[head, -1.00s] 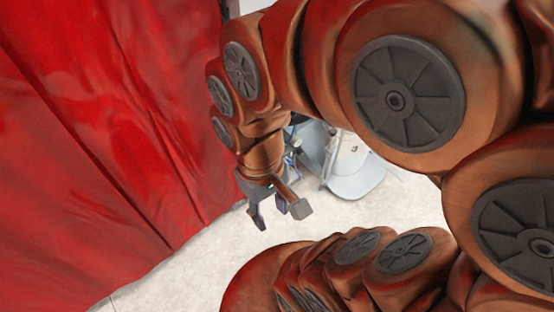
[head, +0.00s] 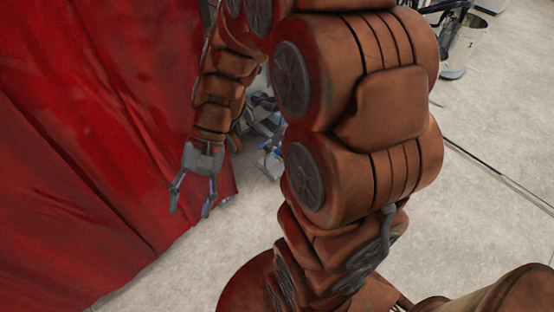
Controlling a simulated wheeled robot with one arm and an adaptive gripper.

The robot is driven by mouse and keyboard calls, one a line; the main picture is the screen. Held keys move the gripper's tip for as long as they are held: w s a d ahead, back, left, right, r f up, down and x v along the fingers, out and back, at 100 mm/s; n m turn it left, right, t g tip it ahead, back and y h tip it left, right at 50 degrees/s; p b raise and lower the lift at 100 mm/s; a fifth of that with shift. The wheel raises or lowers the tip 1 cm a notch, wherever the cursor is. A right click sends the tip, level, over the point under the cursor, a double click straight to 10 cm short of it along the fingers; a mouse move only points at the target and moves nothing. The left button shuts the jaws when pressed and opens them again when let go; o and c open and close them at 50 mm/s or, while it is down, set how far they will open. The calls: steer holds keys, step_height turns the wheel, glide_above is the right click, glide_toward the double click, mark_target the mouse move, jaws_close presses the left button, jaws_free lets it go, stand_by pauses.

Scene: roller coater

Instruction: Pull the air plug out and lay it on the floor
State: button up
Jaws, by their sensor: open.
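My gripper (head: 190,212) hangs with its fingers pointing down, in front of the red curtain at the left of the head view. Its two fingers are spread apart and nothing is between them. I cannot make out the air plug. My arm covers the middle of the view and may hide it. Bare grey floor (head: 190,272) shows below and to the right of my gripper.
The red curtain (head: 80,150) fills the left side, close to my gripper. Partly hidden equipment with a blue part (head: 268,148) stands behind my arm. A metal container (head: 461,45) stands at the upper right. Open floor (head: 490,130) lies to the right, crossed by a dark line.

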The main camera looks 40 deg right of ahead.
steer(key=w+d+f+m+t+y+b, duration=0.35)
steer(key=w+d+f+m+b, duration=0.2)
steer(key=w+f, duration=0.35)
steer(key=w+d+f+m+t+y+b, duration=0.3)
steer(key=w+d+f+m+t+b, duration=0.4)
steer(key=w, duration=0.5)
steer(key=w+d+f+m+t+b, duration=0.3)
steer(key=w+d+f, duration=0.1)
steer(key=d+f, duration=0.35)
steer(key=m+t+h+b, duration=0.8)
steer(key=m+h+b, duration=0.3)
steer(key=m+h, duration=0.4)
glide_toward(281, 155)
steer(key=w, duration=0.1)
steer(key=shift+w+d+r+n+g, duration=0.1)
steer(key=shift+w+r+n+g, duration=0.15)
steer(key=shift+r, duration=0.05)
steer(key=shift+w, duration=0.15)
steer(key=shift+w+b, duration=0.95)
steer(key=shift+w, duration=3.45)
